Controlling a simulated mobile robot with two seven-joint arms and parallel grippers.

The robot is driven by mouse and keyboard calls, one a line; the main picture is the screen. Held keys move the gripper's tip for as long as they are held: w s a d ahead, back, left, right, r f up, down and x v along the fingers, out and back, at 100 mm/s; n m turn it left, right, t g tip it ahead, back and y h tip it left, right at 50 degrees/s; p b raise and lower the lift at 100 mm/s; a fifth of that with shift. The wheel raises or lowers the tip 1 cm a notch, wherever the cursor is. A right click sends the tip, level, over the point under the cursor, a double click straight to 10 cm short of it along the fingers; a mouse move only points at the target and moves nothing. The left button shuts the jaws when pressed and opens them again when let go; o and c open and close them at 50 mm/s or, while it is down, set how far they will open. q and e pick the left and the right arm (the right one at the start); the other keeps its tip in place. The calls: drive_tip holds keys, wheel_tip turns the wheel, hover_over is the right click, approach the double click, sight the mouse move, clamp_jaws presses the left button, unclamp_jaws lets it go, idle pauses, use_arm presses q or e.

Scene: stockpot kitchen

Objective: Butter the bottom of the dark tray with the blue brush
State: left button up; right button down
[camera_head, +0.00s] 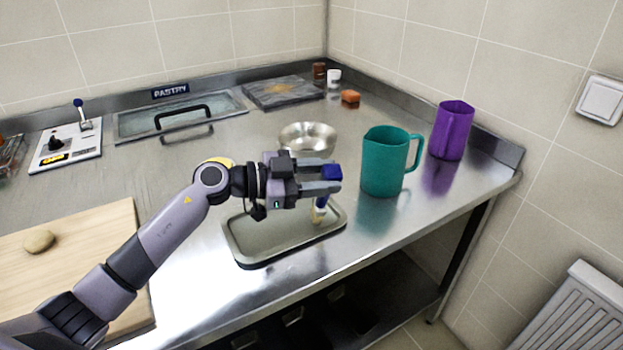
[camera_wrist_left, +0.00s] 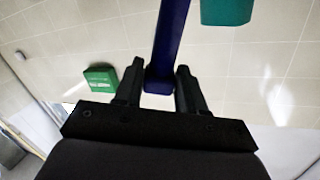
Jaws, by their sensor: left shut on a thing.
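The dark-rimmed tray (camera_head: 262,258) lies on the steel counter near its front edge. My left gripper (camera_head: 331,180) is over the tray's right part, shut on the blue brush (camera_head: 321,202). The brush points down and its pale bristles are at or just above the tray bottom; I cannot tell if they touch. In the left wrist view the blue handle (camera_wrist_left: 168,45) stands between the two fingers (camera_wrist_left: 158,88). My arm hides the tray's back left part. My right gripper is not in view.
A steel bowl (camera_head: 308,137) stands behind the gripper. A teal jug (camera_head: 384,165) and a purple jug (camera_head: 450,130) stand to the right. A wooden board (camera_head: 100,235) with a round lump (camera_head: 39,241) lies at left. The counter's front edge is close to the tray.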

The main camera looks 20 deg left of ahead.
use_arm(q)
drive_tip(key=shift+w+d, duration=0.8)
drive_tip(key=shift+w, duration=1.35)
drive_tip(key=shift+s+d+f+v, duration=0.5)
drive_tip(key=shift+s+v, duration=0.35)
drive_tip(key=shift+v, duration=4.3)
drive_tip(key=shift+s+d+f+v, duration=0.55)
drive_tip(key=shift+s+v, duration=0.35)
drive_tip(key=shift+v, duration=4.25)
drive_tip(key=shift+w+d+f, duration=0.1)
drive_tip(key=shift+w+d, duration=1.85)
drive_tip(key=shift+w, duration=0.3)
drive_tip(key=shift+w+d+f, duration=0.1)
drive_tip(key=shift+w+d, duration=1.8)
drive_tip(key=shift+w, duration=0.35)
drive_tip(key=shift+w+d, duration=1.95)
drive_tip(key=shift+w, duration=0.25)
